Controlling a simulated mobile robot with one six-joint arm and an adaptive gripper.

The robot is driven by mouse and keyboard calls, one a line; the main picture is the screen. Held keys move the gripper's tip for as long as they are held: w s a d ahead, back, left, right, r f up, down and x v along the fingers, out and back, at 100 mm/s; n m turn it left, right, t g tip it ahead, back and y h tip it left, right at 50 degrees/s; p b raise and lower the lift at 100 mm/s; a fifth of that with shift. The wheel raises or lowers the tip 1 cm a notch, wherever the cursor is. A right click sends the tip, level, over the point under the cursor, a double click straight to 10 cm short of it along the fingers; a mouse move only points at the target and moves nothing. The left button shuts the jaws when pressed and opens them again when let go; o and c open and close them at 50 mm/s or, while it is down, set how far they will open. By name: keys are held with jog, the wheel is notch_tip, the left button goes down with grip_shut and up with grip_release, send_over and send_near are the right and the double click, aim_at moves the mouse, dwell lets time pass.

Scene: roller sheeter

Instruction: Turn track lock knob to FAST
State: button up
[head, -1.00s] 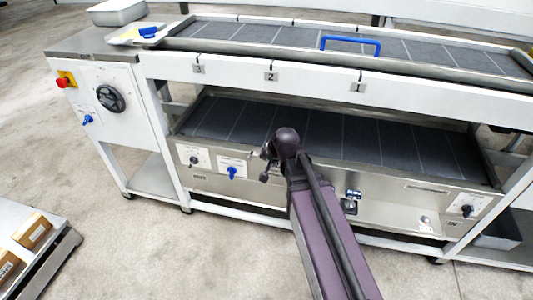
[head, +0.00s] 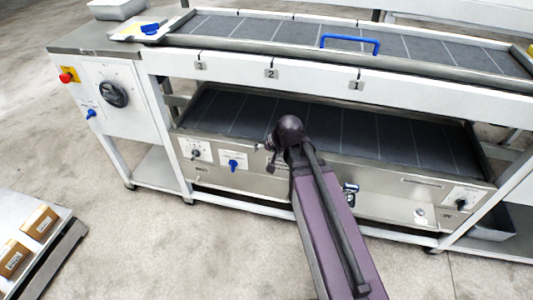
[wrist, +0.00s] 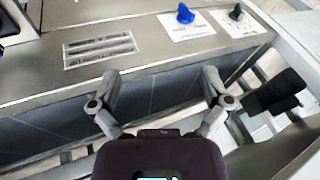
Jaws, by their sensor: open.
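On the lower front panel, a blue knob (head: 233,165) sits on a white label plate, with a black knob (head: 195,153) on a plate to its left. In the wrist view, the blue knob (wrist: 185,14) and the black knob (wrist: 236,13) show at the top. Another black knob (head: 462,204) is at the panel's right end. The plate lettering is too small to read, so I cannot tell which is the track lock knob. My gripper (wrist: 160,77) is open and empty, apart from the knobs. In the head view my arm mostly hides it.
The left cabinet has a red button (head: 67,76), a black dial (head: 113,94) and a blue lever (head: 91,114). A blue handle (head: 350,43) stands on the upper track. A cart with boxes (head: 38,222) is at lower left. Floor in front is clear.

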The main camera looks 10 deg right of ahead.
jog(key=shift+s+d, duration=0.15)
jog(key=c, duration=0.3)
jog(key=s+d+n+g+h, duration=0.1)
jog(key=s+d, duration=0.2)
jog(key=s+d+f+g+h, duration=0.1)
jog(key=s+d, duration=0.2)
jog(key=s, duration=0.1)
jog(key=s+d+f+n+g+h, duration=0.1)
jog(key=s+d+g, duration=0.1)
jog(key=s+d, duration=0.1)
jog(key=shift+s+d+n+h, duration=0.1)
jog(key=shift+s+n+h, duration=0.05)
jog(key=shift+n+h, duration=0.15)
jog(key=shift+c, duration=0.5)
